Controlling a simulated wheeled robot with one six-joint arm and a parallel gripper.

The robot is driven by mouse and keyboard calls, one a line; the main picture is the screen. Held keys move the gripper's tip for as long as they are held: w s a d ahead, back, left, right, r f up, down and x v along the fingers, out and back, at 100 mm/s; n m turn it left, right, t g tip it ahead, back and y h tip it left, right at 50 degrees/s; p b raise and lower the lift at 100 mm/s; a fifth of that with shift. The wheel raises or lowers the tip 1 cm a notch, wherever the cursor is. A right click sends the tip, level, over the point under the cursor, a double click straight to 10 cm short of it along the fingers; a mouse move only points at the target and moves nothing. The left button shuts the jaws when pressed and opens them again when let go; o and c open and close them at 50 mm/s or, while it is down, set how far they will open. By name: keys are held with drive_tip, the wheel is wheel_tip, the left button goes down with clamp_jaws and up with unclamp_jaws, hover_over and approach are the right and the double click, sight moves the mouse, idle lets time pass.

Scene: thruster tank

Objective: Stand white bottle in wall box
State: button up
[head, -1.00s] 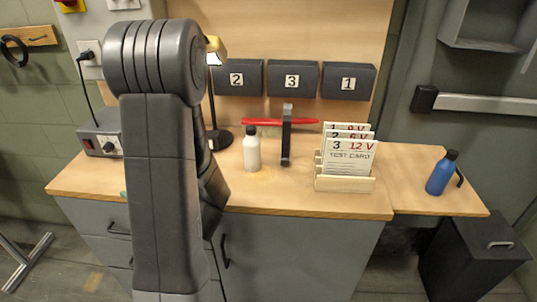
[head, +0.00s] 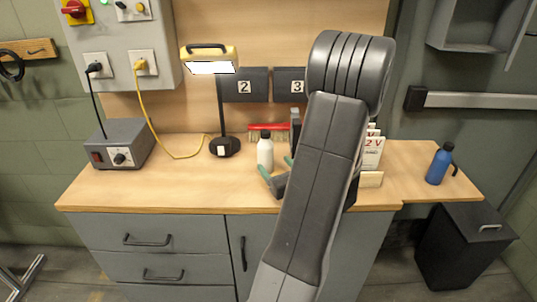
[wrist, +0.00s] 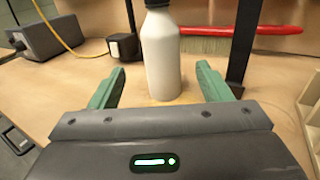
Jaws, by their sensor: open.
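The white bottle (head: 265,153) with a dark cap stands upright on the wooden bench; it also shows in the wrist view (wrist: 161,55), where its top is cut off. My gripper (wrist: 162,78) is open, its green fingers pointing at the bottle's lower body, one to each side and still short of it. In the head view my gripper (head: 275,172) is low over the bench beside the bottle, partly hidden by my arm. Wall boxes numbered 2 (head: 246,88) and 3 (head: 290,84) hang on the back panel; my arm hides box 1.
A lamp (head: 224,147) stands left of the bottle, and a red-handled brush (head: 268,128) lies behind it. A card rack (head: 371,179) is right, partly behind my arm. A blue bottle (head: 439,165) stands far right. A grey power unit (head: 124,145) sits left.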

sight(269, 157)
drive_tip(key=shift+w+a, duration=0.25)
drive_tip(key=shift+w, duration=0.4)
drive_tip(key=shift+p+x, duration=0.7)
drive_tip(key=shift+x, duration=2.55)
drive_tip(key=shift+d+f, duration=0.1)
drive_tip(key=c, duration=1.3)
drive_tip(key=shift+o, duration=0.2)
